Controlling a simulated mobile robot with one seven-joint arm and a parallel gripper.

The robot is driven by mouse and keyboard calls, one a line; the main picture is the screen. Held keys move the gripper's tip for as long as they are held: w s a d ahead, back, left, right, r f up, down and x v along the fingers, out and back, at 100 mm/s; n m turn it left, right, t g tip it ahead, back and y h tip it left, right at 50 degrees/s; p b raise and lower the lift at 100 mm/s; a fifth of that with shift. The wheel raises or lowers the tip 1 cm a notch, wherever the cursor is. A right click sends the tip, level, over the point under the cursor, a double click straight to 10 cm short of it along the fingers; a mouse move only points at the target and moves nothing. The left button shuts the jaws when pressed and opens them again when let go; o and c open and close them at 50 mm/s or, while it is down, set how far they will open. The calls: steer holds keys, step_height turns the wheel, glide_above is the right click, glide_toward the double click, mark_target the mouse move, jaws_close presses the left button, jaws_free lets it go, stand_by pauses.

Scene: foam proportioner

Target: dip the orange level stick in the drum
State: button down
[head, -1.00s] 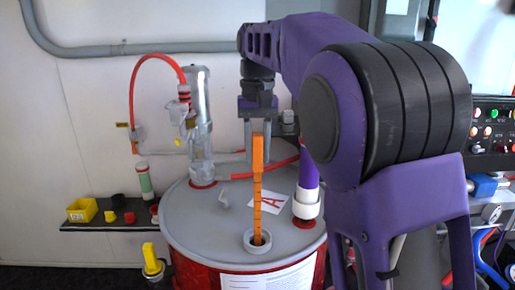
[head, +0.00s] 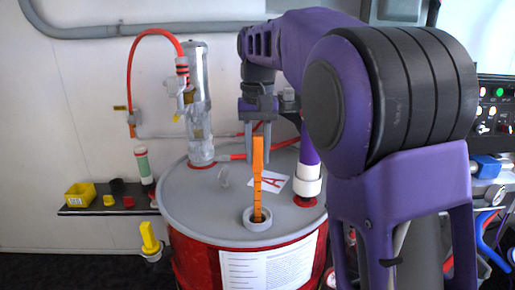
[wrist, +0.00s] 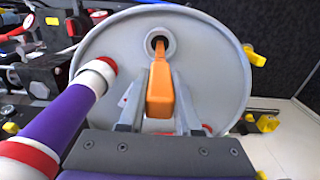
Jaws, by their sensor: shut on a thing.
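The orange level stick (head: 257,165) stands nearly upright, its lower end inside the white-ringed opening (head: 258,224) on the drum's grey lid. The red drum (head: 196,258) stands in front of the wall. My gripper (head: 256,155) is shut on the stick's thick upper part, above the lid. In the wrist view, the stick (wrist: 160,92) runs from between my fingers (wrist: 155,110) into the dark hole of the ring (wrist: 171,37). The stick's lower end is hidden inside the drum.
A clear cylinder (head: 200,115) with a red hose rises at the lid's back left. A purple tube with a white collar (head: 308,186) stands right of the stick. A card marked A (head: 276,182) lies on the lid. A shelf (head: 110,209) holds a yellow bin (head: 79,197).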

mark_target(258, 171)
steer(key=shift+f+b, duration=2.1)
steer(key=shift+f, duration=1.7)
